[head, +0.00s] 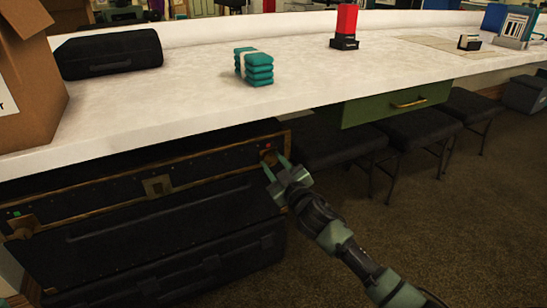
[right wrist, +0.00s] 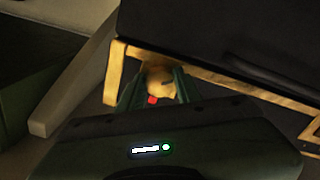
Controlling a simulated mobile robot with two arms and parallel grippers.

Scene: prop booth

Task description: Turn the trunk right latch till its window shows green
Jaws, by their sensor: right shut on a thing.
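The black trunk (head: 120,222) with brass edging stands under the white counter, its front facing me. Its right latch (head: 269,157) is brass, at the upper right corner of the front. The latch window (head: 268,147) shows red, and the same red shows in the right wrist view (right wrist: 152,100). My right gripper (head: 276,168) is shut on the right latch, its fingers on either side of the brass knob (right wrist: 158,82). The fingers partly hide the latch. The left latch (head: 22,227) has a green window (head: 16,214).
The white counter (head: 200,100) overhangs the trunk. On it are a cardboard box (head: 30,85), a black case (head: 110,52), a teal bundle (head: 254,67) and a red block (head: 346,20). Dark stools (head: 330,145) stand right of the trunk. Carpet (head: 430,220) in front is clear.

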